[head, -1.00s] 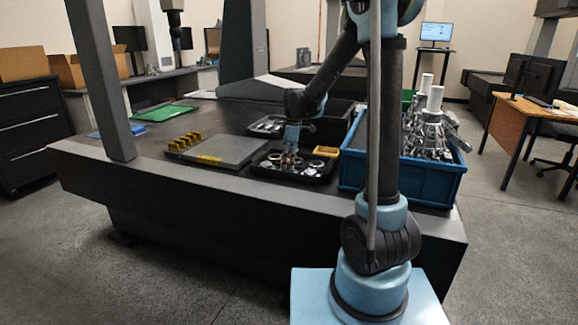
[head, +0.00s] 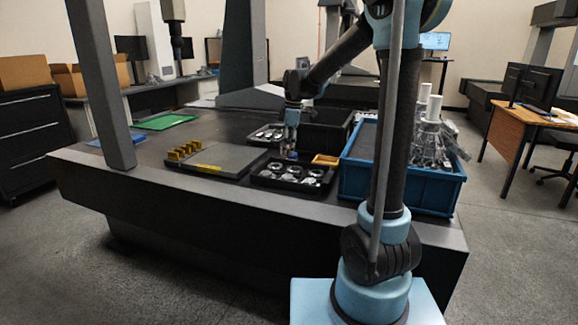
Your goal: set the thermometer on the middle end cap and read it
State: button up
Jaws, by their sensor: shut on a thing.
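My gripper (head: 291,154) points down at the far edge of the front black tray (head: 262,184). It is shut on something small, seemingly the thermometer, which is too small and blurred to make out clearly. The front tray holds several silver round parts, which look like the end caps. One near its middle (head: 293,171) lies just nearer the camera than my gripper. I cannot tell whether the held thing touches any part.
A second black tray (head: 262,138) with silver parts lies behind. A grey plate (head: 207,162) with yellow blocks (head: 186,149) is left, a small yellow tray (head: 326,160) right. The blue bin (head: 400,193) with tall metal parts stands further right.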

aim_at(287, 176)
jog(key=shift+f, duration=4.75)
jog(key=o, duration=1.2)
jog(key=r, duration=0.4)
jog(key=d+r, duration=0.1)
jog(key=r, duration=0.7)
jog(key=shift+d, duration=0.25)
